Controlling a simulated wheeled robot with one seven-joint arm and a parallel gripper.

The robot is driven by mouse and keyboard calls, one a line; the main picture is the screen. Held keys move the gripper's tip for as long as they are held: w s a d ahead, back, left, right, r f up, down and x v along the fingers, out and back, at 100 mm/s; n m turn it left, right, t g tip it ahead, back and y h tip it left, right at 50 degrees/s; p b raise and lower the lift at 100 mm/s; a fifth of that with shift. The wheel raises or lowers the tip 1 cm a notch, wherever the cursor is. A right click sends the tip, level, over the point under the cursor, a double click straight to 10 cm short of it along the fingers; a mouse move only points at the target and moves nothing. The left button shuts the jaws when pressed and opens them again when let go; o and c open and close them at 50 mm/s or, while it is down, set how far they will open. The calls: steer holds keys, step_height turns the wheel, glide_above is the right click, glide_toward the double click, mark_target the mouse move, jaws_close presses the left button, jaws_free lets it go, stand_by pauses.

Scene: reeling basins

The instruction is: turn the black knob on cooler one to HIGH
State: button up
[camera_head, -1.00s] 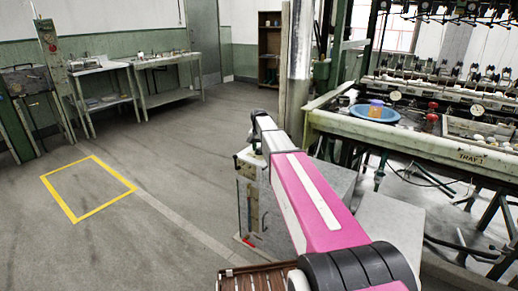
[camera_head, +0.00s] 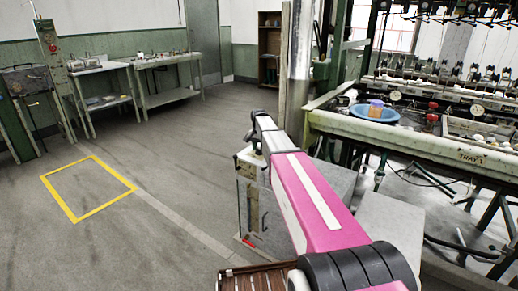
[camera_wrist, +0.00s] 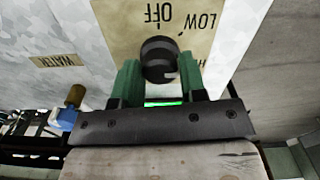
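Cooler one's panel fills the upper middle of the wrist view, with a tan label plate (camera_wrist: 112,22) that reads OFF and LOW, upside down.
A plate reading WATER (camera_wrist: 57,61) and a brass fitting (camera_wrist: 76,95) are left of my gripper in the wrist view. In the head view, a long bench marked TRAY 1 (camera_head: 425,145) stands right. Open floor with a yellow square (camera_head: 90,212) lies left.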

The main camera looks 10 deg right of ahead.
mark_target(259, 148)
steer(key=o, duration=0.3)
step_height(259, 148, up, 11)
stand_by(0.5)
steer(key=shift+f, duration=0.1)
